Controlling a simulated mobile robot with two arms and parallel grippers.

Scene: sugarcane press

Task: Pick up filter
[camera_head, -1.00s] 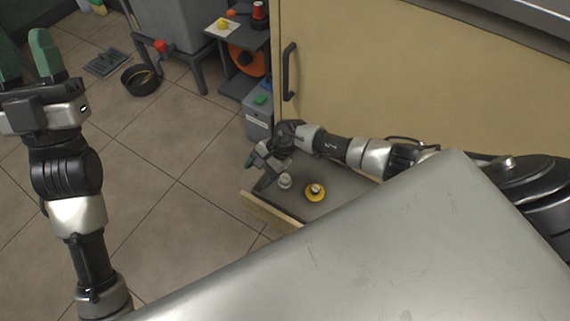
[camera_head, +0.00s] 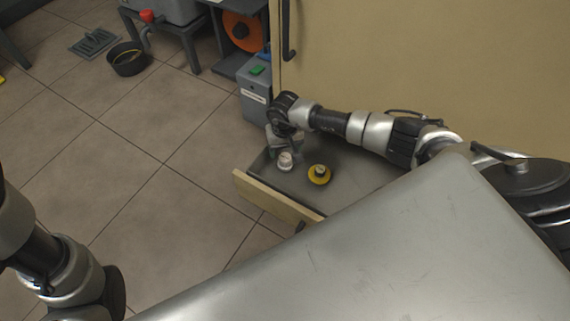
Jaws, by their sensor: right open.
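An open drawer (camera_head: 262,197) holds two small objects, and I cannot tell for sure which is the filter. One is a small whitish, cylinder-like piece (camera_head: 285,162) near the drawer's left end. The other is a yellow disc with a pale knob (camera_head: 319,175), lying to its right. My right gripper (camera_head: 283,152) points down over the drawer, open, right at the whitish piece. Its fingertips are small and partly hidden, so I cannot tell whether they touch it. My left gripper is out of the picture; only my left arm shows at lower left.
A large grey metal surface (camera_head: 350,255) fills the foreground and covers the drawer's near right part. A tan cabinet front (camera_head: 420,70) rises behind. A grey box with a green button (camera_head: 258,90) stands behind the drawer. A black bowl (camera_head: 127,60) sits on the open tiled floor.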

